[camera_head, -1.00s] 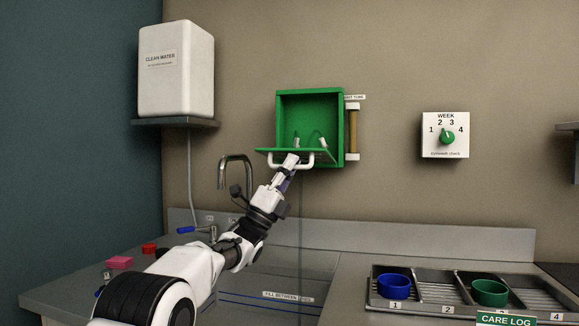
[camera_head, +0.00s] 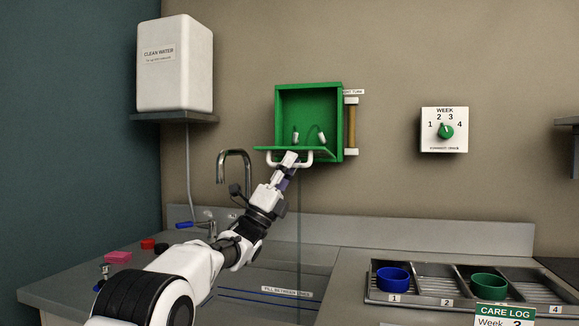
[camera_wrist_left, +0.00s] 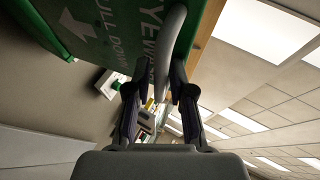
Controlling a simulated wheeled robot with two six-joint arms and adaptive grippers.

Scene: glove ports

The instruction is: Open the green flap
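The green flap (camera_head: 322,154) is folded down at the front of a green wall box (camera_head: 309,113), whose inside shows. It lies about level. A white handle (camera_head: 271,158) is on the flap's outer side. My left gripper (camera_head: 289,158) is at this handle. In the left wrist view, the grey handle bar (camera_wrist_left: 174,45) passes between my left fingertips (camera_wrist_left: 158,88), with a visible gap beside the left finger. The flap's face (camera_wrist_left: 95,25) there shows white lettering and an arrow. My right gripper is out of view.
A dial panel (camera_head: 444,130) is on the wall at the right. A tray with a blue bowl (camera_head: 393,278) and a green bowl (camera_head: 489,285) stands at the lower right.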

